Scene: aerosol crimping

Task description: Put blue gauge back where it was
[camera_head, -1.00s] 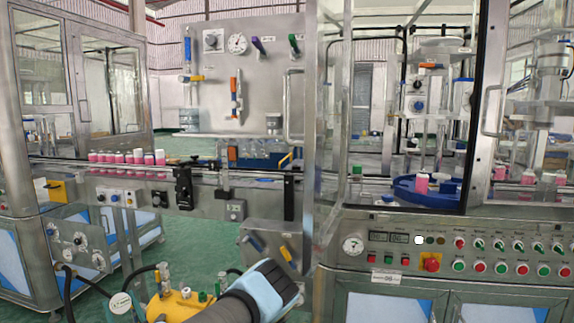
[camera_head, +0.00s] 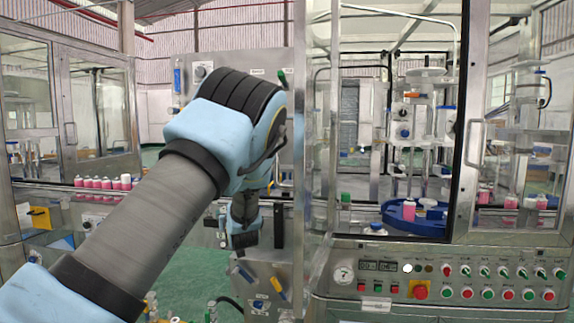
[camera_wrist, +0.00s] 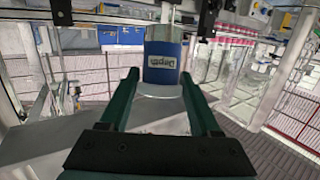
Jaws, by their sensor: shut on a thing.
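In the wrist view, my gripper (camera_wrist: 160,75) has its two dark green fingers on either side of the blue gauge (camera_wrist: 162,60). The fingers are shut on the gauge. It is a clear cylinder with a blue band, and its word "Depth" reads upside down in this view. In the head view, my arm reaches up from the lower left and bends down in front of the conveyor machine. The gauge cannot be made out there, and my arm hides much of the steel tool panel (camera_head: 268,85).
Pink bottles with white caps (camera_head: 100,183) stand on the conveyor at the left. A blue turntable (camera_head: 428,220) holds a pink bottle at the right. A row of buttons (camera_head: 500,272) is on the front panel. A steel door frame (camera_head: 318,130) stands right of my arm.

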